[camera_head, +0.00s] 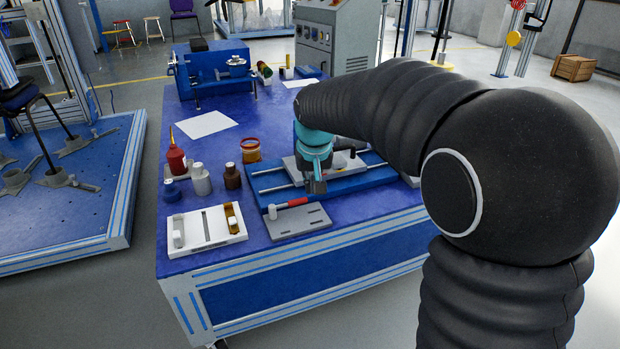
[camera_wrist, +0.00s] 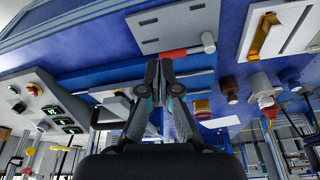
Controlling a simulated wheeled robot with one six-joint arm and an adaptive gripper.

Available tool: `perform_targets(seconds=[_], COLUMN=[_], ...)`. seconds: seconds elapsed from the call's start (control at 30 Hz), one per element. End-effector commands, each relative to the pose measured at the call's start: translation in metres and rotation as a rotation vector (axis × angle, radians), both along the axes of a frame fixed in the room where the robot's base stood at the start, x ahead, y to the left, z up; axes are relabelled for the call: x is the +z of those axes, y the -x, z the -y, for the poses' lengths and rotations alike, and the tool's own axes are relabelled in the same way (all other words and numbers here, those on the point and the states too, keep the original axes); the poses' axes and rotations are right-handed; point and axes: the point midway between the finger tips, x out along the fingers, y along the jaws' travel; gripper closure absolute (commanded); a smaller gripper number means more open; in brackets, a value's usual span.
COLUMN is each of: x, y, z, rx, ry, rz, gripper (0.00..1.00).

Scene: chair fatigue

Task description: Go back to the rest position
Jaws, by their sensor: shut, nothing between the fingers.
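My gripper (camera_head: 315,184) hangs over the blue table (camera_head: 290,258), at the end of my black arm, above a blue fixture with metal rails (camera_head: 262,183). In the wrist view my gripper (camera_wrist: 159,65) has its fingertips together with nothing between them. A hammer with a red handle (camera_head: 292,203) lies on a grey slotted plate (camera_head: 302,222) just in front of the gripper. The hammer also shows in the wrist view, with its red handle (camera_wrist: 184,51) beside the fingertips. I cannot tell how high the gripper is above the fixture.
A white tray (camera_head: 190,246) is at the front left. A red bottle (camera_head: 176,160), a grey bottle (camera_head: 201,182), a brown bottle (camera_head: 232,178) and an amber jar (camera_head: 250,151) stand behind it. A blue machine (camera_head: 215,75) and a grey control cabinet (camera_head: 335,40) are at the back.

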Motion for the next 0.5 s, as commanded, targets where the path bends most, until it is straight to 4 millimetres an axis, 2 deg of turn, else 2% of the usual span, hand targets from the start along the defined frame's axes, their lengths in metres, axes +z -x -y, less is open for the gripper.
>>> perform_targets(seconds=[0.07,0.17,0.27,0.5], x=[0.0,-0.019,-0.029,-0.019], y=[0.0,0.013,0.04,0.107], z=[0.0,0.002,0.008,0.037], rx=[0.018,0.039,0.061,0.068], ry=[0.005,0.016,0.024,0.024], rz=[0.0,-0.041,-0.075,-0.083], gripper=[1.0,1.0,1.0,1.0])
